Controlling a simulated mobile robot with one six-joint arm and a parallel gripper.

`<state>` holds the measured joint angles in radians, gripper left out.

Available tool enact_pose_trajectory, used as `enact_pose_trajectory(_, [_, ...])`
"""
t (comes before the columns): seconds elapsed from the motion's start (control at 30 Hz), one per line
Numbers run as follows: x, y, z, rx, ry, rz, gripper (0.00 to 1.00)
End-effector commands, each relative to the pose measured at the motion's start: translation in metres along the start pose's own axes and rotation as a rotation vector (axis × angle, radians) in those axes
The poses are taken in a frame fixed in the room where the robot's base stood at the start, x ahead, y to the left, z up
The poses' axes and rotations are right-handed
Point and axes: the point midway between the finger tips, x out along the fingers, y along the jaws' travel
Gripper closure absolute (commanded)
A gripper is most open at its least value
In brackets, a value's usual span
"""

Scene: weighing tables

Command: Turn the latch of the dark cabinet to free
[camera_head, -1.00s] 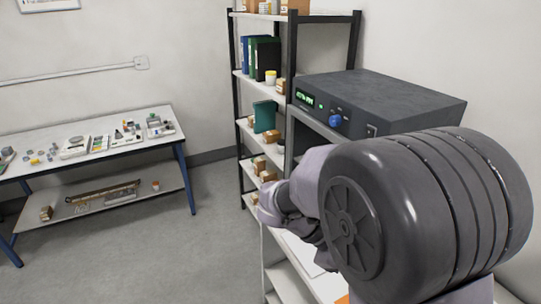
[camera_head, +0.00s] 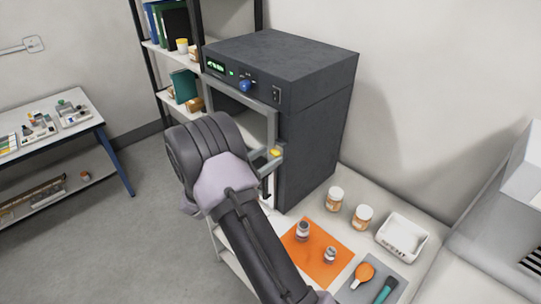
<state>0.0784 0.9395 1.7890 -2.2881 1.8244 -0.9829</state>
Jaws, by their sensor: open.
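The dark cabinet (camera_head: 318,130) stands on a white bench, with a small green display and a blue knob (camera_head: 245,85) on its upper front panel. Below the panel is a light grey door frame (camera_head: 250,102). A grey bracket-like part with a small yellow piece (camera_head: 275,153) shows at the front's right side; I cannot tell whether this is the latch. My arm crosses in front of the cabinet and hides its lower left front.
On the bench, two orange-labelled jars (camera_head: 335,198) and a white tray (camera_head: 427,243) are right of the cabinet. An orange mat (camera_head: 322,262) holds two small jars. A grey mat (camera_head: 352,290) holds an orange and a teal tool. Shelving stands behind left; a side table (camera_head: 92,118) is far left.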

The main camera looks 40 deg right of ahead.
Motion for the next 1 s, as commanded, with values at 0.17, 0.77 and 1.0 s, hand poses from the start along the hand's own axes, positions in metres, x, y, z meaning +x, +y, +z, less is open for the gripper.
enact_pose_trajectory(0.17, [0.017,0.000,0.000,0.000,0.000,0.000,0.47])
enact_pose_trajectory(0.77, [0.019,0.000,0.000,0.000,0.000,0.000,1.00])
enact_pose_trajectory(1.0, [0.019,0.000,-0.001,0.019,0.001,0.000,1.00])
